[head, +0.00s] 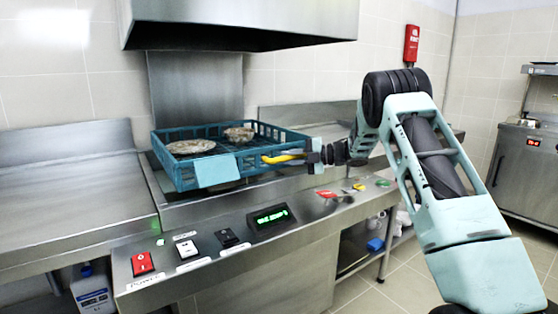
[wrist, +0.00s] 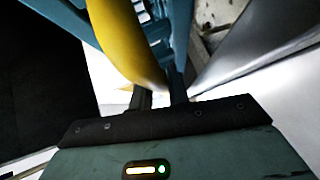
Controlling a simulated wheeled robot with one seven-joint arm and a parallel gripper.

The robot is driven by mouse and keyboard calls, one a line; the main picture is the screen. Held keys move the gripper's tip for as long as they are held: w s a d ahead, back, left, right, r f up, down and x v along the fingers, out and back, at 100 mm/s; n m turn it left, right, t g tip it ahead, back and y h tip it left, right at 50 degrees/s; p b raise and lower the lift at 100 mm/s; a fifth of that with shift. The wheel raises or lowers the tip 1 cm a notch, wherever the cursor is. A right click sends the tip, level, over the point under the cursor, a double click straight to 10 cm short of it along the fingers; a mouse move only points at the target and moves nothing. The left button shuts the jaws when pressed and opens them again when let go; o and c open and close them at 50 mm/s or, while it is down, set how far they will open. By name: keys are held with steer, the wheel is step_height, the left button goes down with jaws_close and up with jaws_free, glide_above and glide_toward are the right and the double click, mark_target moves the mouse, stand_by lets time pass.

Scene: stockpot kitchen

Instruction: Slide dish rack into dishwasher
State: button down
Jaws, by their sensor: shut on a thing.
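The dish rack (head: 184,178) is a blue slatted crate. In the head view it stands in the dishwasher's bay, under the raised hood (head: 240,22). A dirty plate (head: 190,147) and a bowl (head: 238,134) sit in it. The yellow handle (head: 284,158) is at its right end. My gripper (head: 312,157) is at that handle, shut on it. The wrist view shows the curved yellow handle (wrist: 118,42) close up, running down to my gripper's fingers (wrist: 160,97). The exact contact is partly hidden there.
The front panel has a red power switch (head: 142,263), other buttons and a green display (head: 271,217). A steel counter (head: 70,190) lies left of the rack, with bare surface. A jug (head: 92,290) stands below it. A steel cabinet (head: 522,165) stands far right.

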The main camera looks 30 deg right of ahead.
steer(key=shift+d+f, duration=0.1)
steer(key=shift+d, duration=0.85)
steer(key=c, duration=1.3)
jaws_free()
steer(key=shift+c, duration=0.2)
steer(key=v, duration=1.7)
steer(key=shift+d, duration=0.2)
steer(key=shift+s, duration=0.1)
